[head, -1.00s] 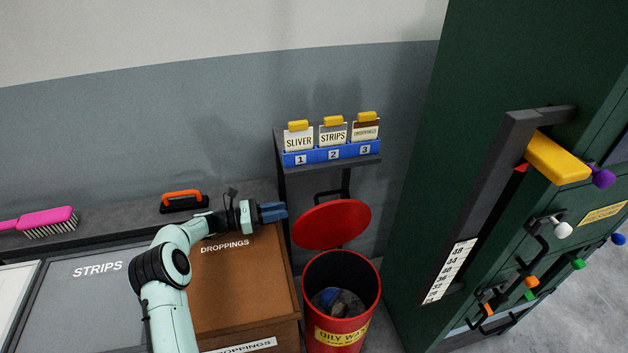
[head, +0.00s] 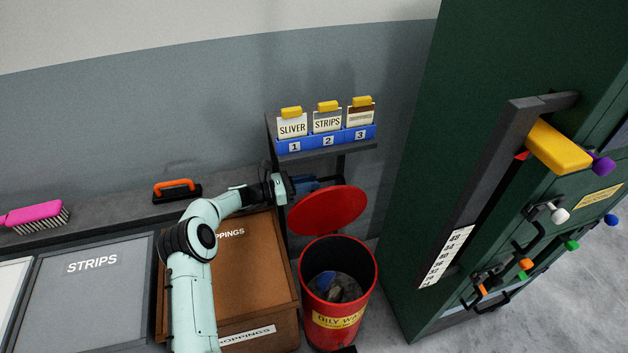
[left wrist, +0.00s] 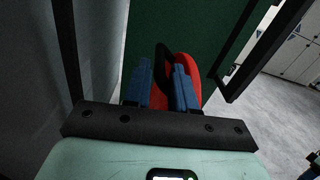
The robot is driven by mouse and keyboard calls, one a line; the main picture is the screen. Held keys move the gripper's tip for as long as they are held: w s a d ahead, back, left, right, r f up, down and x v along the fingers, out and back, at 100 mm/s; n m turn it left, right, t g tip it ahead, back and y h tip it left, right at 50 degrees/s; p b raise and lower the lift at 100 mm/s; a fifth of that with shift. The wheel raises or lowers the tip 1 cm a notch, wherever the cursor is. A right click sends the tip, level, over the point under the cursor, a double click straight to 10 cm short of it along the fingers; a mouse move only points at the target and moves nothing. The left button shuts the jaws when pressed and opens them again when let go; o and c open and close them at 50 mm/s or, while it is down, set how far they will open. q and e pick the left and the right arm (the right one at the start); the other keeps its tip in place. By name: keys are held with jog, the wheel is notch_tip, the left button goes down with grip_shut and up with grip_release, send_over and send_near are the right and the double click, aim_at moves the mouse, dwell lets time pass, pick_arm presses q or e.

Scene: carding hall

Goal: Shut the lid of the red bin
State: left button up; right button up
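The red bin (head: 305,280) stands on the floor, right of the brown box. Its round red lid (head: 328,212) is up, tilted back behind the open mouth. My left gripper (head: 318,182) is at the lid's upper back edge. In the left wrist view its two blue fingers (left wrist: 164,82) are apart, with a dark bar (left wrist: 163,58) showing between them. The red lid (left wrist: 192,68) shows just behind and right of the fingers. I cannot tell whether the fingers touch the bar or the lid.
A shelf with a blue card rack (head: 326,138) hangs above the lid. A green cabinet (head: 425,180) with levers and knobs stands close on the right. The brown droppings box (head: 255,280) is on the left. Dark rags lie in the bin.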

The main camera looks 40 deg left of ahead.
pick_arm(q)
jog(key=shift+x, duration=0.95)
pick_arm(e)
jog(key=shift+r, duration=0.1)
pick_arm(q)
jog(key=shift+c, duration=0.3)
grip_shut()
